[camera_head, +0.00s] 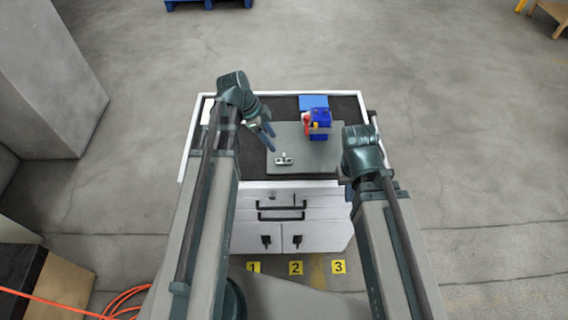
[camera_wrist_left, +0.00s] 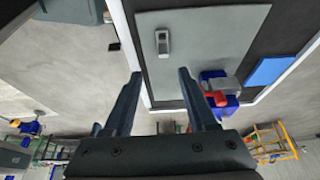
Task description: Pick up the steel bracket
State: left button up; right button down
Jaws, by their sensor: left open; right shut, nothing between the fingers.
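The steel bracket (camera_head: 284,160) is a small light-grey piece lying on the grey mat (camera_head: 330,155) near its front left corner. In the left wrist view the bracket (camera_wrist_left: 162,42) shows as a short upright shape on the mat, ahead of the fingertips and roughly in line with the gap between them. My left gripper (camera_head: 272,139) is open and empty, above and behind the bracket in the head view, not touching it. Its two fingers (camera_wrist_left: 160,74) stand apart in the left wrist view. My right gripper's fingers are hidden behind my right arm.
A blue and red device (camera_head: 319,122) stands on the mat's back part, with a flat blue piece (camera_head: 313,102) behind it. The cabinet's black top (camera_head: 255,165) has a white rim on the left. The mat around the bracket is clear.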

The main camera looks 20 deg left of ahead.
pick_arm(q)
jog(key=b, duration=0.3)
send_over(284, 154)
jog(key=s+a, duration=0.1)
jog(key=a, duration=0.1)
jog(key=f, duration=0.4)
jog(key=shift+s+a+f, duration=0.15)
jog(key=shift+s+f, duration=0.05)
jog(key=shift+f, duration=0.1)
jog(key=shift+w+d+f+b, duration=0.1)
jog(key=shift+d+f+b, duration=0.15)
jog(key=shift+f+b, duration=0.35)
jog(key=shift+r, duration=0.2)
jog(key=b+x, duration=0.5)
jog(key=shift+w+f, duration=0.2)
jog(key=shift+w, duration=0.1)
jog(key=shift+r, duration=0.1)
grip_shut()
